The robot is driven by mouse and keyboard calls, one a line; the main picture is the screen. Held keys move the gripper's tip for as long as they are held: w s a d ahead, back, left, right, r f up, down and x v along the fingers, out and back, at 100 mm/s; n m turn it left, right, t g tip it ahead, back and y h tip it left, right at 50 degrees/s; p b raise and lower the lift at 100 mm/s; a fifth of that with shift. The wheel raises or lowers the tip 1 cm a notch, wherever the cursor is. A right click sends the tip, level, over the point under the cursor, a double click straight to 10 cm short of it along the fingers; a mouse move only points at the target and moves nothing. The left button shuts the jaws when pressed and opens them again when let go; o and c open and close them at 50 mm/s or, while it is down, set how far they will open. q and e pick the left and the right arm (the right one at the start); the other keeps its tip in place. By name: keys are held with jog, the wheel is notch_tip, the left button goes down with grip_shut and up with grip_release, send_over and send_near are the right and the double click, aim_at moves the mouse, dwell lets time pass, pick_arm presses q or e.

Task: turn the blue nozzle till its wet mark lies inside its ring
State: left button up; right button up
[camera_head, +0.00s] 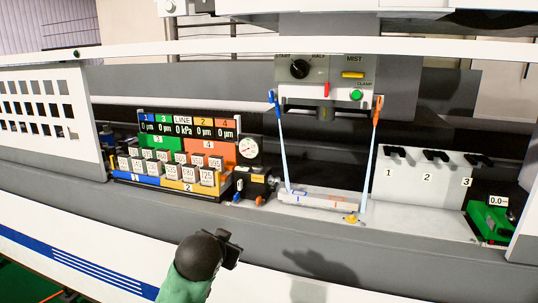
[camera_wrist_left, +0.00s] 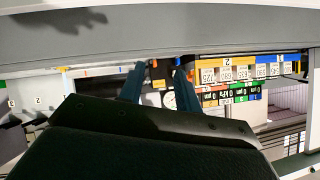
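The blue nozzle (camera_head: 271,97) hangs at the left of the machine head in the head view. A pale blue jet runs down from it to the left end of the pale bed plate (camera_head: 320,200). The plate bears a small blue mark and an orange mark; the wet mark and ring are too small to tell apart. An orange nozzle (camera_head: 377,108) hangs at the right with its own jet. My left gripper (camera_head: 232,247) is in front of the machine, low and well apart from the blue nozzle. Its two fingers (camera_wrist_left: 158,85) stand apart and empty in the left wrist view. My right gripper is not in view.
A rack of numbered blocks (camera_head: 180,170) with a display stands left, beside a dial gauge (camera_head: 248,148). The control box (camera_head: 315,72) has a black knob and green button. A panel with black levers (camera_head: 425,180) and a green device (camera_head: 490,217) stand right. A white rail crosses above.

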pick_arm(q)
jog(key=s+a+f+n+g, duration=0.3)
jog(key=s+f+g, duration=0.6)
jog(key=s+f, duration=2.6)
jog(key=s, duration=0.3)
jog(key=shift+f+g, duration=0.3)
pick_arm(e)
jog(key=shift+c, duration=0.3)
